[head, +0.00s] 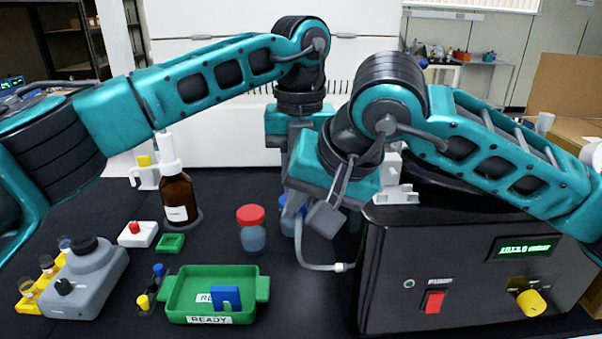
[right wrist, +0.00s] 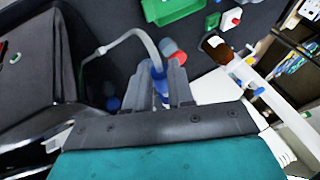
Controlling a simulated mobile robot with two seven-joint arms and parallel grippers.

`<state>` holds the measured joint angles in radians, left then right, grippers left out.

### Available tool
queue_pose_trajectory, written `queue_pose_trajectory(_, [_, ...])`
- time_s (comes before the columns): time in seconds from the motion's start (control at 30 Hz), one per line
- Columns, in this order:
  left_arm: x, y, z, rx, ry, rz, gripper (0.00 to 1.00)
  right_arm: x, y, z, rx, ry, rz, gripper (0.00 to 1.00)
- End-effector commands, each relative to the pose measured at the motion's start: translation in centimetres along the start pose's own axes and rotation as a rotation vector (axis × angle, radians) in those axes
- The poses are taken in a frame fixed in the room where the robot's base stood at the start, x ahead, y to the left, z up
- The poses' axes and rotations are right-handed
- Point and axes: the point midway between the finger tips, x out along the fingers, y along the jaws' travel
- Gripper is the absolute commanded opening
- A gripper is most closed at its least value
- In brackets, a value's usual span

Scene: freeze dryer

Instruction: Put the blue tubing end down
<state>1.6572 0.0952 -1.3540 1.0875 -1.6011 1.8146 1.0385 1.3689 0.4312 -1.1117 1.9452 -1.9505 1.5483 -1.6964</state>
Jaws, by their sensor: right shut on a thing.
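My right gripper (head: 310,210) is shut on the blue tubing end, which shows between its fingers in the right wrist view (right wrist: 159,82). The pale grey tubing (head: 301,246) curves down from the gripper to a fitting on the black freeze dryer's left side. The held end is above the dark bench, and its blue part is mostly hidden in the head view. My left gripper (head: 288,155) is farther back, partly behind the right arm; its fingers are not clear.
A red-lidded jar (head: 251,230) and a partly hidden blue-lidded jar (head: 287,224) stand near the right gripper. The black freeze dryer (head: 450,280) fills the right. A green tray (head: 260,285) lies in front, and a brown bottle (head: 178,195) stands left.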

Motion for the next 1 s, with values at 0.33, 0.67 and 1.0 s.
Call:
queue_pose_trajectory(0.33, [-0.1, -0.6, -0.2, 0.010, 0.000, -0.012, 0.00, 0.0, -0.4, 0.2, -0.008, -0.004, -0.012, 0.31])
queue_pose_trajectory(0.67, [-0.1, -0.4, -0.2, 0.007, 0.000, -0.008, 0.00, 0.0, -0.3, 0.1, -0.006, -0.003, -0.008, 0.52])
queue_pose_trajectory(1.0, [-0.1, -0.3, -0.1, 0.005, 0.000, -0.006, 0.00, -2.2, -0.2, 0.0, -0.005, 0.002, -0.008, 0.52])
